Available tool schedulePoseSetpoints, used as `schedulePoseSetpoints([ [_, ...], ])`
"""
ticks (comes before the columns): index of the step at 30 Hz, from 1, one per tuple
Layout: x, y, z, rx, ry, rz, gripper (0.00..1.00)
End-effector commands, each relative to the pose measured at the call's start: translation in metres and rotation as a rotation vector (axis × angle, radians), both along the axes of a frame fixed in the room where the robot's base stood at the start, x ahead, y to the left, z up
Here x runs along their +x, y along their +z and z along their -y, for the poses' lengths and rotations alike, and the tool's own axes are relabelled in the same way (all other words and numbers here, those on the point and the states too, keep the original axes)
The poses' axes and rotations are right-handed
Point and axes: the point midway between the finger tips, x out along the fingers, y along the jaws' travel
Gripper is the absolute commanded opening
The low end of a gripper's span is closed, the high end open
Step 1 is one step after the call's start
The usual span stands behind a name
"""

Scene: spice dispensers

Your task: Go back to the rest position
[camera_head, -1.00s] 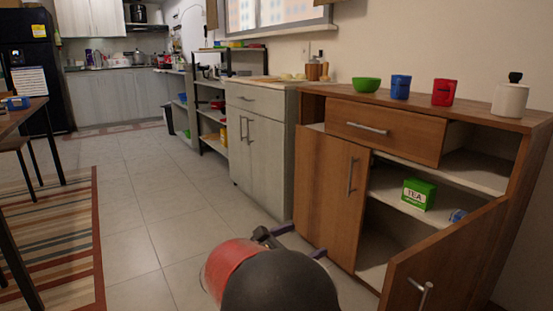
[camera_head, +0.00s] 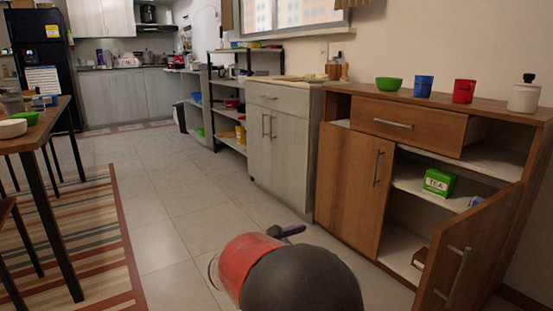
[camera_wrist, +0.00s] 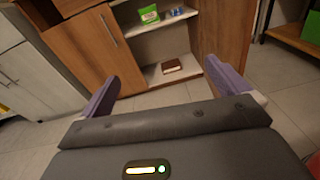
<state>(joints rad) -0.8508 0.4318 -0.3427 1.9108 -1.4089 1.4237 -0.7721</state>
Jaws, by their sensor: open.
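My gripper shows in the wrist view (camera_wrist: 160,90) with its two purple fingers wide apart and nothing between them. It points towards the open wooden cabinet (camera_wrist: 215,40), with floor tiles in between.
The cabinet's right door (camera_head: 455,260) hangs open and its drawer (camera_head: 410,123) is pulled out. Inside are a green tea box (camera_head: 439,182) and a brown book-like item (camera_wrist: 172,66). A table (camera_head: 45,122) stands left. The tiled floor (camera_head: 165,200) between is clear.

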Motion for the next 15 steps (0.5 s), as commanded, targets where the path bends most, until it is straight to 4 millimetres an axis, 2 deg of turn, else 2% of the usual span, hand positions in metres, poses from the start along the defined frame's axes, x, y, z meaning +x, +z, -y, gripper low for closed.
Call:
schedulePoseSetpoints([
  [8, -0.027, 0.009, 0.044, 0.225, -0.12, 0.036, 1.0],
  [15, -0.075, 0.018, 0.09, 0.546, -0.306, 0.127, 1.0],
])
